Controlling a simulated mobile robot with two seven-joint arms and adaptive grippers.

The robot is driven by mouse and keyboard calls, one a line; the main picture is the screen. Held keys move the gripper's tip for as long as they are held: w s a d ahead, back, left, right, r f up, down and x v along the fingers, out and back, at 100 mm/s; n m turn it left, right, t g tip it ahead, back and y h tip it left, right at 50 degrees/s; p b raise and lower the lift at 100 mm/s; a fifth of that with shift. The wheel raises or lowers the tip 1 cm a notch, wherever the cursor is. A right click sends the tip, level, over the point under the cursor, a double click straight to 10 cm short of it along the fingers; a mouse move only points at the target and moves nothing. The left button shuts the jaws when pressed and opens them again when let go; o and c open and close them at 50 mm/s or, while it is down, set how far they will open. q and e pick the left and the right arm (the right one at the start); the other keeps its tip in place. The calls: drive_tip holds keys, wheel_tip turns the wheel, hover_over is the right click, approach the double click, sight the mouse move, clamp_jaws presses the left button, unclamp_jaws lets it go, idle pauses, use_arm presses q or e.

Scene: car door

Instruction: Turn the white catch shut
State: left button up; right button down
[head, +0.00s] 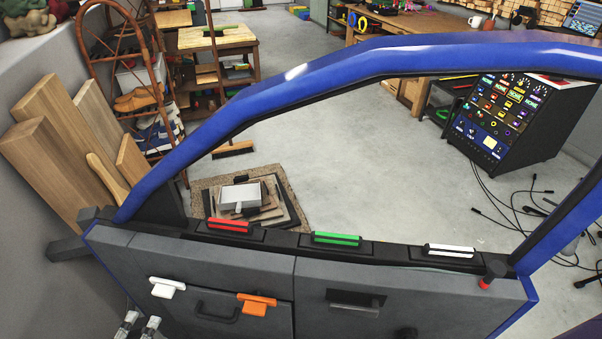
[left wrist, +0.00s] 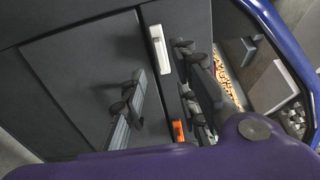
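The car door has a blue frame (head: 330,68) and a grey inner panel (head: 225,262). A white catch (head: 167,287) sits on the panel's left part, with an orange catch (head: 257,303) to its right. The left wrist view also shows the white catch (left wrist: 159,48) and, partly hidden, the orange one (left wrist: 177,131). My left gripper (head: 139,324) is at the bottom left edge, below and left of the white catch, apart from it. In the left wrist view its fingers (left wrist: 162,70) are spread, with nothing between them. My right gripper is not in view.
Red (head: 230,226), green (head: 336,239) and white (head: 450,251) pieces line the sill. A dark pull handle (head: 217,313) lies between the catches, slightly lower. A red-based knob (head: 488,276) stands at the right. Wooden boards (head: 75,150) lean at the left. The window opening is clear.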

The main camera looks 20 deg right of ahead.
sight(161, 296)
use_arm(q)
drive_tip(key=x, duration=0.7)
clamp_jaws()
